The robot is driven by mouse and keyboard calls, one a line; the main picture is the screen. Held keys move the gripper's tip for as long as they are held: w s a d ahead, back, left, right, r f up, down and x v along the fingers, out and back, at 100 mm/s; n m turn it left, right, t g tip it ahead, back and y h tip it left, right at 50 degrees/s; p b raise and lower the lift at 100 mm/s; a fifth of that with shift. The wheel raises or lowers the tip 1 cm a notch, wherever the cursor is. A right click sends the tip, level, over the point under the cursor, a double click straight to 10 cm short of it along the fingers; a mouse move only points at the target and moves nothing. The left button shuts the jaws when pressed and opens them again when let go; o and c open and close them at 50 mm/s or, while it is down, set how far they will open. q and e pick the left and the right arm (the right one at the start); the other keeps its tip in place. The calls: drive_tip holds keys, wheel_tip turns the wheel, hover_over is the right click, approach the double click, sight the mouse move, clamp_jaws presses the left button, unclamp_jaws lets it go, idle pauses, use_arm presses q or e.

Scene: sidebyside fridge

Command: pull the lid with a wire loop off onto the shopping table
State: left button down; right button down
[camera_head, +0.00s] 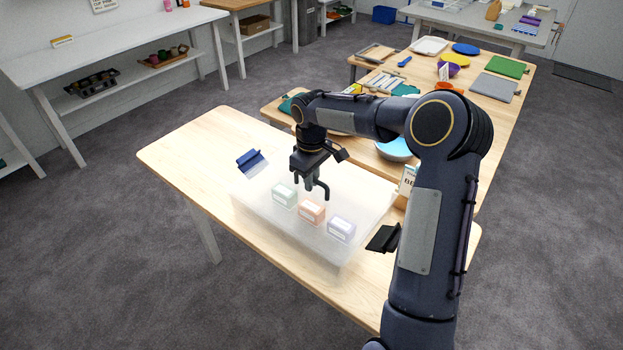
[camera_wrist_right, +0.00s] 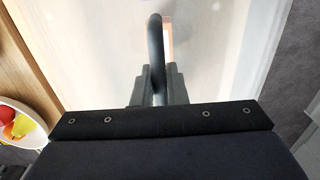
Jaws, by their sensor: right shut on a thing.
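A translucent box (camera_head: 285,238) stands on the light wooden table, with its frosted lid (camera_head: 262,215) apparently on top. Green, orange and lilac packs show hazily through it. A dark wire loop (camera_wrist_right: 155,48) rises from the lid and lies between the fingers in the right wrist view. My right gripper (camera_head: 311,183) is above the lid's middle, pointing down, shut on the loop. It also shows in the right wrist view (camera_wrist_right: 158,85). The loop's lower end is hard to make out. My left gripper is not in view.
Bare tabletop (camera_head: 190,150) lies to the left. A blue bowl (camera_head: 394,149) and other kitchen things crowd the table behind.

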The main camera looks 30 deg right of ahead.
drive_tip(key=c, duration=2)
unclamp_jaws()
clamp_jaws()
drive_tip(key=shift+r, duration=0.1)
drive_tip(key=shift+r+p, duration=1.1)
drive_tip(key=shift+r, duration=0.25)
drive_tip(key=shift+r, duration=0.1)
drive_tip(key=shift+r+p, duration=1.7)
drive_tip(key=shift+r, duration=0.25)
drive_tip(key=shift+f, duration=0.1)
